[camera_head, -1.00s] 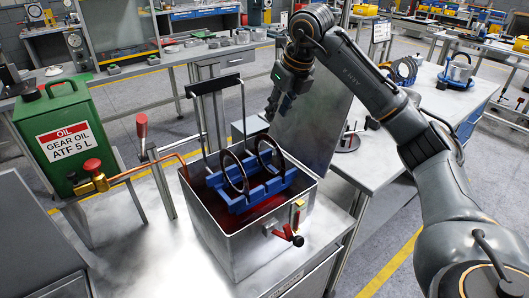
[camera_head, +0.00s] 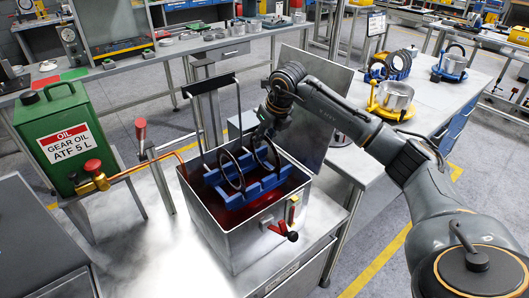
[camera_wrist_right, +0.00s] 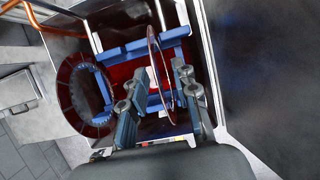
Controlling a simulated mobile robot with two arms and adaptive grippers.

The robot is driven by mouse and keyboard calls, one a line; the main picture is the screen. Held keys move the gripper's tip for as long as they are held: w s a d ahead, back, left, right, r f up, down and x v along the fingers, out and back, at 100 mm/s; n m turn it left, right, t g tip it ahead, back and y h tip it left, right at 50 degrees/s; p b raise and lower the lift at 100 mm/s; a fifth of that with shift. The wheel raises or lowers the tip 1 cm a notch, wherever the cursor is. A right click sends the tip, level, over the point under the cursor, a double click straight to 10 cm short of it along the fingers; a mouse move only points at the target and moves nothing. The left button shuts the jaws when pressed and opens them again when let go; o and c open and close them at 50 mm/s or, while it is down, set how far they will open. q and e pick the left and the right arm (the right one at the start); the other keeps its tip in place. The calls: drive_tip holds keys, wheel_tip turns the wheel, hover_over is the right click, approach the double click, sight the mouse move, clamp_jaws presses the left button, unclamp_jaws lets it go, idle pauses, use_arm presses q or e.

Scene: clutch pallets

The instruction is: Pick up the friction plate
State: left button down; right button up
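Two dark ring-shaped friction plates stand upright in a blue rack (camera_head: 212,181) inside an open metal tank (camera_head: 232,232) with red liquid. The left plate (camera_head: 242,180) is clear of my gripper; it shows at the left in the wrist view (camera_wrist_right: 66,105). The right plate (camera_head: 277,157) is partly hidden by my right gripper (camera_head: 264,135) just above it. In the right wrist view, my right gripper (camera_wrist_right: 162,110) is open, with its fingers on either side of the right plate (camera_wrist_right: 171,75), seen nearly edge-on. Gaps show between plate and fingers. My left gripper is out of view.
A red-handled lever (camera_head: 287,231) is on the tank's front, and a tall handle frame (camera_head: 241,112) rises behind it. A green oil can (camera_head: 62,135) with a copper pipe stands left. The side table (camera_head: 345,150) holds a yellow fixture (camera_head: 376,106) and more rings.

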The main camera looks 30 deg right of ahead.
drive_tip(key=shift+s, duration=0.1)
clamp_jaws()
drive_tip(key=shift+r, duration=0.2)
